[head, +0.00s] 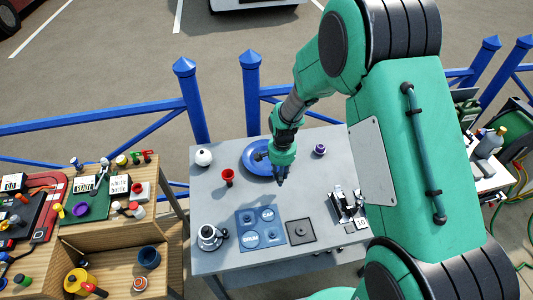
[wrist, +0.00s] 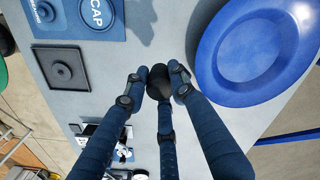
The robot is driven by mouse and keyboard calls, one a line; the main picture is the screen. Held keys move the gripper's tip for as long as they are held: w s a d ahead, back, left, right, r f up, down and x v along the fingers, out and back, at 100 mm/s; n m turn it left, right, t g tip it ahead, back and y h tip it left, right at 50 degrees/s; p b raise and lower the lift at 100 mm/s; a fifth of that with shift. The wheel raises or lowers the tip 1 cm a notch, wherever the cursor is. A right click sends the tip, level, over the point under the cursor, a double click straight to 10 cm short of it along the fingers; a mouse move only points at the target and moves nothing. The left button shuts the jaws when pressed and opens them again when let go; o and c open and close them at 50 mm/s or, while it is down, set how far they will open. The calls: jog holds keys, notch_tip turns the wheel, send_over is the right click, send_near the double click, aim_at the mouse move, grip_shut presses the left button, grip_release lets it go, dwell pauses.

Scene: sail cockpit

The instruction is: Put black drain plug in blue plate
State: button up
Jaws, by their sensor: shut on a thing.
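The blue plate (head: 247,160) lies on the grey table, partly hidden behind my arm in the head view. In the wrist view the plate (wrist: 215,70) is at the upper right, and the part I see clearly is bare. My gripper (head: 280,182) is over the table just in front of the plate. In the wrist view its dark blue fingers (wrist: 160,82) are shut on the black drain plug (wrist: 158,80), a small dark rounded thing. The plug is beside the plate's rim, not over it, and appears raised above the table. Its lower side is hidden.
A blue board with round spots (head: 260,228), a black square tile (head: 300,232), a red cup (head: 228,177), a white round pot (head: 204,157), a purple item (head: 320,149) and a metal device (head: 347,205) stand around the table. Blue railing runs behind.

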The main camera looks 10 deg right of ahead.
jog(key=shift+w+a, duration=0.3)
jog(key=shift+a, duration=0.4)
jog(key=shift+w, duration=0.1)
send_over(266, 160)
jog(key=shift+f, duration=0.75)
jog(key=shift+f+b, duration=0.4)
jog(key=shift+f, duration=1.35)
jog(key=shift+f, duration=0.2)
